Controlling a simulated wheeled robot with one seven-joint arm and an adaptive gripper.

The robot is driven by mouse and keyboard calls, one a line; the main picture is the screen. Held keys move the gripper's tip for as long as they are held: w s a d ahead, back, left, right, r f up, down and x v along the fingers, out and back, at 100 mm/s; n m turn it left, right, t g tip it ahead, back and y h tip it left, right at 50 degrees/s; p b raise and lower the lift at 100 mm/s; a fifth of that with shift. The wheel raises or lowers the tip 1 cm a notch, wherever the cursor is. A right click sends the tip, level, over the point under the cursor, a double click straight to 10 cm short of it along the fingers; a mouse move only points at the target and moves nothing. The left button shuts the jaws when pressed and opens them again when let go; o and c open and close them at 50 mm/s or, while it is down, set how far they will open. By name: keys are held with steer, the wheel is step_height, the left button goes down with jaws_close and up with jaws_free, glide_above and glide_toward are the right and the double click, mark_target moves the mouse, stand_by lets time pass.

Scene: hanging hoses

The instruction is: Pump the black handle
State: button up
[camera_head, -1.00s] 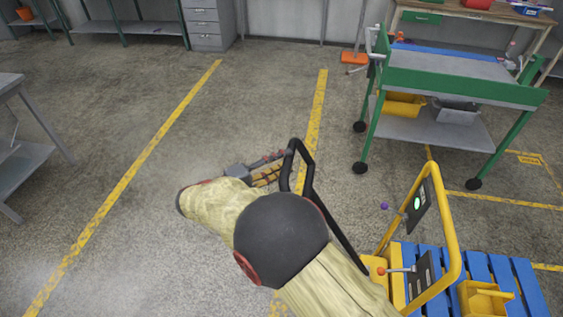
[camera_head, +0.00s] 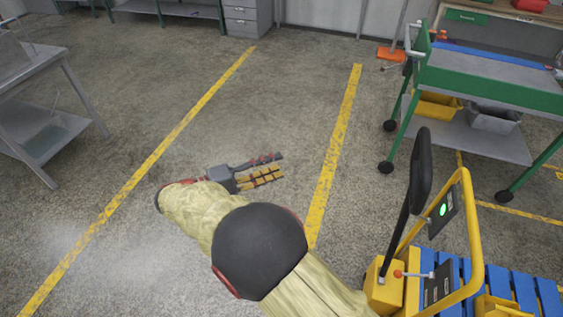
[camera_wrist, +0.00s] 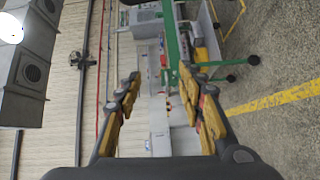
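In the wrist view my gripper (camera_wrist: 160,75) also shows open, with nothing between the fingers. The handle does not show in the wrist view.
A green cart (camera_head: 490,75) with bins stands at the upper right. A grey table (camera_head: 45,70) is at the left. The marked floor around my gripper is clear.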

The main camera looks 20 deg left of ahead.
stand_by(0.6)
step_height(320, 180, down, 9)
steer(key=s+d+n+g+y, duration=0.2)
steer(key=n, duration=0.2)
steer(key=s+d+g+y, duration=0.3)
steer(key=s+d+g, duration=0.3)
steer(key=d, duration=0.3)
steer(key=s+d+r+m+y, duration=0.2)
steer(key=d+r, duration=0.4)
steer(key=d, duration=0.3)
steer(key=s+d+r+m+y+p, duration=0.1)
steer(key=s+d+r+m+y, duration=0.2)
steer(key=d, duration=0.7)
steer(key=s+d+r+m+t+y, duration=0.1)
steer(key=s+d+r+m+y, duration=0.1)
steer(key=s+d+r+m, duration=0.3)
steer(key=d+r+m, duration=0.2)
steer(key=d+r, duration=0.2)
steer(key=shift+s+d+r+m+p, duration=0.3)
steer(key=shift+s+d, duration=0.05)
